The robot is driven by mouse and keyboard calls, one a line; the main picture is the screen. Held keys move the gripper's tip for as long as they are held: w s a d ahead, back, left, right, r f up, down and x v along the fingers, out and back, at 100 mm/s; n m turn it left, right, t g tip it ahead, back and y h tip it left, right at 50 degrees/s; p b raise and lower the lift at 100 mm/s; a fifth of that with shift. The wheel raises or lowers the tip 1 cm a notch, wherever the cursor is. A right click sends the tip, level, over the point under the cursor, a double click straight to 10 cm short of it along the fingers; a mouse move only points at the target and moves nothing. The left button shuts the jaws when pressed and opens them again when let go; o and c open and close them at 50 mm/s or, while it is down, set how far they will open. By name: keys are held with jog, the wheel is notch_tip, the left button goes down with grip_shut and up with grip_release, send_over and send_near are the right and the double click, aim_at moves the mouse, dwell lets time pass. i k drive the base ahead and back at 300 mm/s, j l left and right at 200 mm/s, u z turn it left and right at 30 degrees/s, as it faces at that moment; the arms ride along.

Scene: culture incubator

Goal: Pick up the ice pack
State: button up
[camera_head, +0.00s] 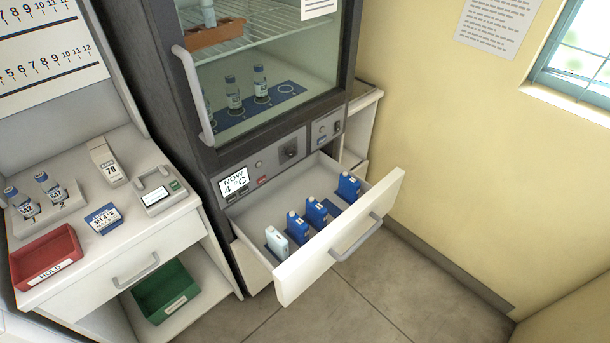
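An open drawer (320,258) under the glass-door incubator holds upright ice packs standing in a row. Three are blue: one at the far right (349,187), one in the middle (316,212) and one beside it (297,228). A pale, whitish pack (277,243) stands at the near left end of the row. There is a visible gap between the far right blue pack and the middle one, with a dark blue slot marking there. My gripper is not in view.
The incubator (290,55) has its glass door closed, with bottles inside. Left is a bench (130,240) with two vials in a rack, a red HOLD tray (45,257), a blue label block and small devices. A green bin (166,292) sits below. Floor in front is clear.

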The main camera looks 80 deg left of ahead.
aim_at(278, 245)
jog(key=u, duration=1.9)
